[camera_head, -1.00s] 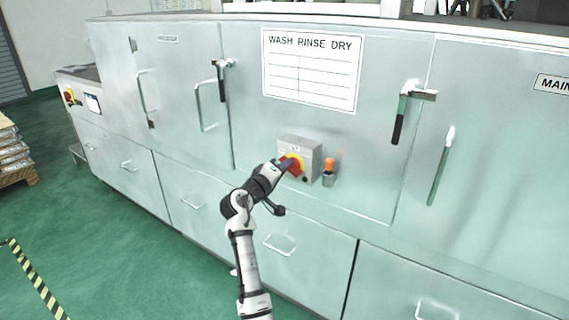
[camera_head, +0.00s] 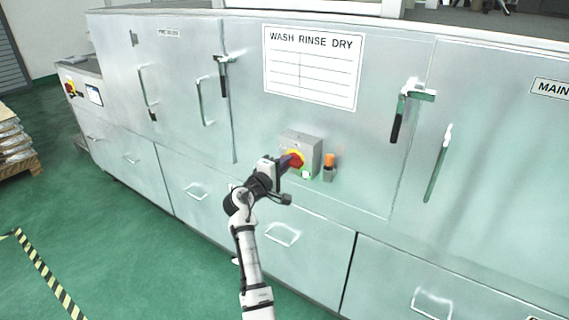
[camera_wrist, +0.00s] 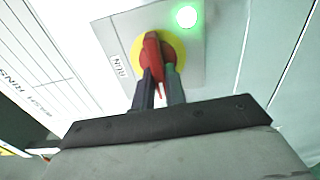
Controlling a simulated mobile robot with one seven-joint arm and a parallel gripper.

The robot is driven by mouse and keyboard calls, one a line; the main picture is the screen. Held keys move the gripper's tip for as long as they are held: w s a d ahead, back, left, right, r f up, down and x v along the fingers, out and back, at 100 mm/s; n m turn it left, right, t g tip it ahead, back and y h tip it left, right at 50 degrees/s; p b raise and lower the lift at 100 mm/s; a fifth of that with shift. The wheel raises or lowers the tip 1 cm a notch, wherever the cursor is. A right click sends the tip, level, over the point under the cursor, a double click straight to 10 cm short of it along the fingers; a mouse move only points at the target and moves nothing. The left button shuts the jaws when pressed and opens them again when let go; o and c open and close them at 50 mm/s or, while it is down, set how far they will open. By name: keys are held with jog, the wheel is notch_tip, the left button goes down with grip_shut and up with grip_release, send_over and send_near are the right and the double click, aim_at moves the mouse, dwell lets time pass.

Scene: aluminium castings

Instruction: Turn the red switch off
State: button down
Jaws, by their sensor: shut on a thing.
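The red switch (camera_wrist: 151,51) is a red rotary knob on a yellow round plate, set on a grey box on the front of the washing machine. It also shows in the head view (camera_head: 296,159). My gripper (camera_wrist: 160,80) is shut on the knob, with one finger on each side of it. A round lamp (camera_wrist: 186,16) on the box glows green, and it shows below the knob in the head view (camera_head: 306,175). A label reading RUN (camera_wrist: 119,66) is beside the yellow plate. The fingers hide part of the knob.
An orange-topped part (camera_head: 329,166) sticks out just right of the box. A white chart (camera_head: 312,66) is above it. Door handles (camera_head: 407,108) project from the metal front. The green floor (camera_head: 120,230) in front is clear.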

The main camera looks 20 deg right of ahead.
jog(key=c, duration=1.4)
grip_release()
jog(key=shift+c, duration=0.2)
jog(key=b+v, duration=0.3)
jog(key=v, duration=1)
jog(key=shift+s+a+b, duration=0.25)
jog(key=shift+a+b, duration=0.05)
jog(key=shift+b, duration=0.1)
